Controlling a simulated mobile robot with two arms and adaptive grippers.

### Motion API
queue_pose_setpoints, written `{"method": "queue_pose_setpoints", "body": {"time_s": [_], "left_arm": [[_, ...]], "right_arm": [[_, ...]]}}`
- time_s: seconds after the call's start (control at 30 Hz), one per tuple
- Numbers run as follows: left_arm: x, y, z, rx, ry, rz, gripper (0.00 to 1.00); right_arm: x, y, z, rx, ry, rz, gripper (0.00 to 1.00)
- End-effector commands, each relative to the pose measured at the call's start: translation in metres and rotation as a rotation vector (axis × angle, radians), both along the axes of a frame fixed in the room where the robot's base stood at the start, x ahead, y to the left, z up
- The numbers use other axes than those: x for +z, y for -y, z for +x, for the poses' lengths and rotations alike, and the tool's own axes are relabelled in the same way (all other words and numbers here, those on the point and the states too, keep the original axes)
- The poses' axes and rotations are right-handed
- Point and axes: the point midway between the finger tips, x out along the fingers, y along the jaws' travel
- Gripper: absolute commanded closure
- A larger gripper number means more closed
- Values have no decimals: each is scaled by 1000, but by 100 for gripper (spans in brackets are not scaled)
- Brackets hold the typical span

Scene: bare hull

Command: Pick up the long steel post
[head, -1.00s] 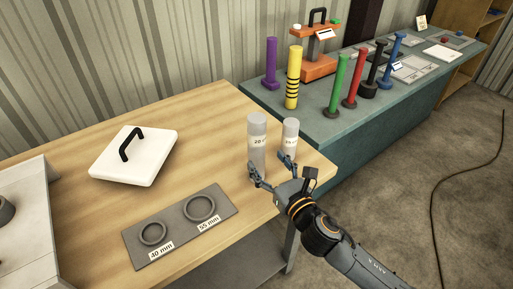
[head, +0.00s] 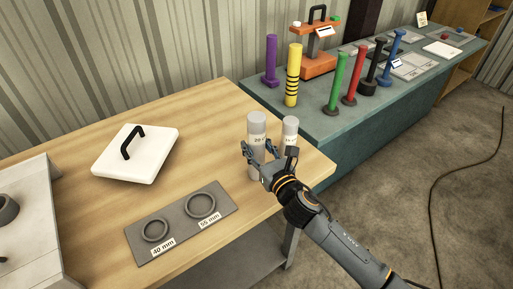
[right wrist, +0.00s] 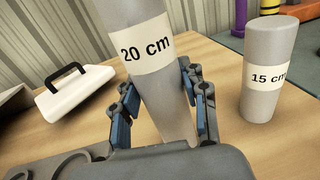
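The long steel post (head: 257,124) is a grey cylinder labelled 20 cm, standing on the wooden table near its right end. It also shows in the right wrist view (right wrist: 135,15). A shorter grey post (head: 290,126), labelled 15 cm, stands to its right, apart from it; it also shows in the right wrist view (right wrist: 268,50). My right gripper (head: 258,150) has its fingers on either side of the long post, low on it. In the right wrist view, the fingers (right wrist: 156,78) look open, with a small gap on the left side. My left gripper is out of view.
A grey plate (head: 180,224) with two rings, labelled 40 mm and 55 mm, lies at the table's front. A white lid (head: 140,165) with a black handle lies behind it. A teal bench (head: 310,125) with several coloured posts stands at the back right.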

Motion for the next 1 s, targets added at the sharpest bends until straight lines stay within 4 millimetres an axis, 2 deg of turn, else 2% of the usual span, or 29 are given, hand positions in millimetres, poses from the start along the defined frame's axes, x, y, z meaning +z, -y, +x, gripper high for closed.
{"method": "queue_pose_setpoints", "body": {"time_s": [0.03, 0.17, 0.47, 0.63, 0.8, 1.0], "left_arm": [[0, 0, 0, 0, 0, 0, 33], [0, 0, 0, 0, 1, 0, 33], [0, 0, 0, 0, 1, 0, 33], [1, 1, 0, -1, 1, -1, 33], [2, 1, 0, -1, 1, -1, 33], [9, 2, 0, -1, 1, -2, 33]], "right_arm": [[0, 0, 0, 0, 0, 0, 74], [0, 0, 0, 0, 0, 0, 100], [3, 0, 0, 1, 4, 2, 100], [12, 0, 0, 1, 7, 1, 100], [40, 0, 1, 3, 13, -1, 100], [84, 6, -40, 5, 11, 1, 100]]}}
